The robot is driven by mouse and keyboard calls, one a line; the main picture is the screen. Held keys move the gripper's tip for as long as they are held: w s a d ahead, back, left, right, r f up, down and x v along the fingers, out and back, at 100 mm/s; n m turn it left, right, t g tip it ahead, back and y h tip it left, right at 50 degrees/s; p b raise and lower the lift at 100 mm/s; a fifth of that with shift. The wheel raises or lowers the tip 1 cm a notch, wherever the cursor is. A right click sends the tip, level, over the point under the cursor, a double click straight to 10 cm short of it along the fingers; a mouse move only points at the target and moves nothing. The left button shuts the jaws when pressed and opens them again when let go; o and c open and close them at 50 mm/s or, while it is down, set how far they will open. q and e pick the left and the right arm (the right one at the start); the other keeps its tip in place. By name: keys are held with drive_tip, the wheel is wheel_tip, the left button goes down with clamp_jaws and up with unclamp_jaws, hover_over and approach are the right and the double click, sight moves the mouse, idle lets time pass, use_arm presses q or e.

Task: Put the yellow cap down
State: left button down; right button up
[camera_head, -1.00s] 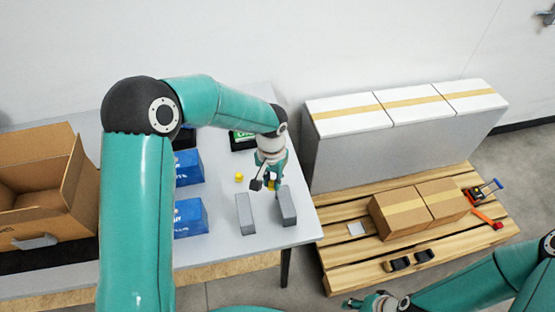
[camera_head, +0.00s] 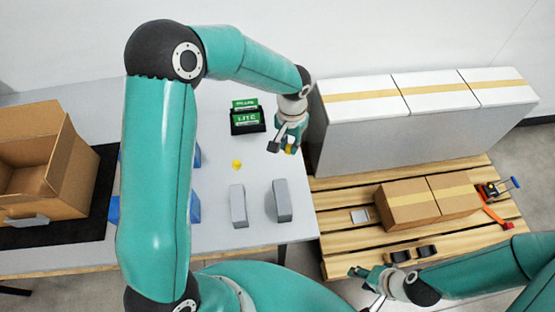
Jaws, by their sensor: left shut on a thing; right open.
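My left gripper (camera_head: 282,148) is shut on a small yellow thing (camera_head: 290,150), which looks like the yellow cap and is mostly hidden by the fingers. It is over the right part of the grey table (camera_head: 270,238), in front of the white boxes. A second small yellow piece (camera_head: 237,165) rests on the table to its left, apart from the gripper. My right gripper (camera_head: 362,287) is open and empty at the lower middle, near the front of the pallet.
Two grey blocks (camera_head: 238,206) (camera_head: 282,200) stand near the table's front right. A black holder with green packs (camera_head: 247,118) stands behind. An open cardboard box (camera_head: 35,150) is at left. Blue boxes are mostly hidden by my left arm. A wooden pallet (camera_head: 340,235) bears brown boxes (camera_head: 408,204).

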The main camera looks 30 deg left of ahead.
use_arm(q)
drive_tip(key=shift+a, duration=0.15)
use_arm(e)
drive_tip(key=shift+o, duration=1)
use_arm(q)
drive_tip(key=a+r+m+b, duration=0.1)
drive_tip(key=r+m, duration=0.1)
drive_tip(key=m, duration=0.4)
wheel_tip(320, 180, up, 8)
drive_tip(key=m+b, duration=0.5)
drive_tip(key=m, duration=2.1)
hover_over(275, 161)
wheel_tip(275, 161, down, 20)
drive_tip(key=shift+p, duration=0.85)
use_arm(e)
wheel_tip(275, 161, down, 4)
drive_tip(key=shift+f, duration=0.2)
use_arm(q)
drive_tip(key=c, duration=1.1)
unclamp_jaws()
drive_tip(key=shift+f, duration=0.1)
drive_tip(key=shift+o, duration=0.2)
